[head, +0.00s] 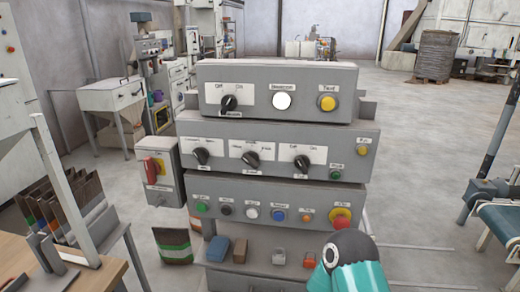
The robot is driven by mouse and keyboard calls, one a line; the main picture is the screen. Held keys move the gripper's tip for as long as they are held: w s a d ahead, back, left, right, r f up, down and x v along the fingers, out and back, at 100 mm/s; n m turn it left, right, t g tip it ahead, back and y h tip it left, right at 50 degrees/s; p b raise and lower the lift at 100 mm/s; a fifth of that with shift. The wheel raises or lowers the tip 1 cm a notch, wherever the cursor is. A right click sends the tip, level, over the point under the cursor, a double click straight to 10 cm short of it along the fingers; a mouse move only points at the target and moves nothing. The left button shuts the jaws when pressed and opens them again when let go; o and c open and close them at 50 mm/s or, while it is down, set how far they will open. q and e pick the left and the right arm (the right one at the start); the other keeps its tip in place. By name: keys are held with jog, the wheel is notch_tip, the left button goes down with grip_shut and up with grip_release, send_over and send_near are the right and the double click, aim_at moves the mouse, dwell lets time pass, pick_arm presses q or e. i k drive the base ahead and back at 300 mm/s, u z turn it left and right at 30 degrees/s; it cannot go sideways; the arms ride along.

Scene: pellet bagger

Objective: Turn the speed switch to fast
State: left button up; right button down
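A grey control panel (260,133) with three stepped rows stands in the middle of the head view. Its second row carries three black rotary switches on white label plates: a left one (201,156), a middle one (251,159) and a right one (302,161). The lettering is too small to tell surely which is the speed switch; the middle plate seems to have three position words. The middle knob appears turned to the upper left. A teal and black part of my arm shows at the bottom right, in front of the panel's lower shelf. Neither gripper's fingers show.
The top row has another black rotary switch (229,103), a white lamp (282,101) and a yellow button (327,103). The bottom row has several buttons and a red emergency stop (341,217). A box with a red handle (152,168) stands left.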

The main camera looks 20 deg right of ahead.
aim_at(251, 158)
jog(key=z, duration=1.1)
jog(key=k, duration=1.3)
jog(key=u, duration=1.05)
jog(key=i, duration=1.05)
jog(key=z, duration=0.05)
